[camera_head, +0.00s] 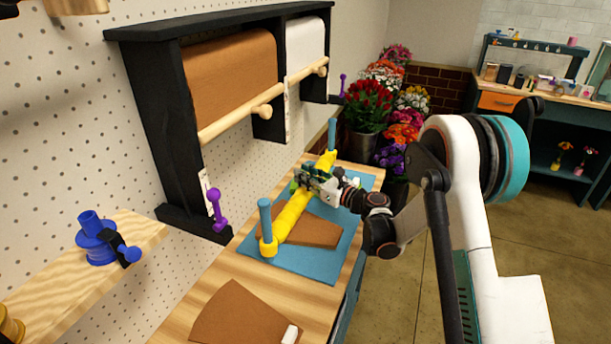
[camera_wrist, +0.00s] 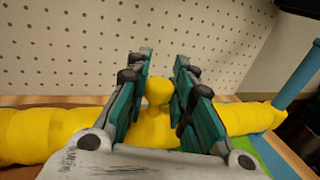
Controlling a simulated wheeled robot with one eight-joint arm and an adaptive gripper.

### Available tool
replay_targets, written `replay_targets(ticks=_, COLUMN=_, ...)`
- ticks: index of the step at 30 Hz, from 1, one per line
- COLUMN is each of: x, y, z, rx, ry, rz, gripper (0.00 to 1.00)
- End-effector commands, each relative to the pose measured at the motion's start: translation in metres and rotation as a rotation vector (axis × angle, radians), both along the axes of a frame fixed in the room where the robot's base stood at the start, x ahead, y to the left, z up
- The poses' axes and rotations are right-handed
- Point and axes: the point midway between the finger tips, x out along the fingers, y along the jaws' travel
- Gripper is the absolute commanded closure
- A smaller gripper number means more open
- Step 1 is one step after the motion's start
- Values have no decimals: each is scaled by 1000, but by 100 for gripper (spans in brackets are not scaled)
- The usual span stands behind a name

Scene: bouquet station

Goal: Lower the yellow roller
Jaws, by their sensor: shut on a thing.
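The yellow roller (camera_head: 294,213) is a long bar lying across the blue mat (camera_head: 318,267), with a brown paper sheet (camera_head: 320,232) on the mat beneath it. Its ends meet two upright blue posts, the near one (camera_head: 265,216) and the far one (camera_head: 332,134). The near end looks low on its post; any gap under the bar cannot be told. My gripper (camera_head: 308,180) is over the roller's far half. In the wrist view, its teal fingers (camera_wrist: 158,98) are on both sides of the roller's round knob (camera_wrist: 157,88), shut on it.
Another brown paper sheet (camera_head: 243,315) lies on the near wooden counter, with a small white block (camera_head: 290,334). A black rack (camera_head: 179,150) with a brown paper roll (camera_head: 228,78) stands behind, bearing a purple-handled part (camera_head: 215,207). Flowers (camera_head: 370,105) stand beyond the far end.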

Motion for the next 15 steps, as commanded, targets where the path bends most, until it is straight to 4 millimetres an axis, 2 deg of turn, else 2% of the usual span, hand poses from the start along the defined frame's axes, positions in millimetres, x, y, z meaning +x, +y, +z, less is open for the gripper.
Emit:
replay_targets(ticks=1, x=0, y=-1, z=1, rx=1, ry=-1, rz=-1, gripper=72)
replay_targets(ticks=3, x=0, y=-1, z=1, rx=1, ry=-1, rz=-1, gripper=57)
replay_targets(ticks=15, x=-2, y=-4, z=0, rx=0, ry=0, rz=-2, gripper=57)
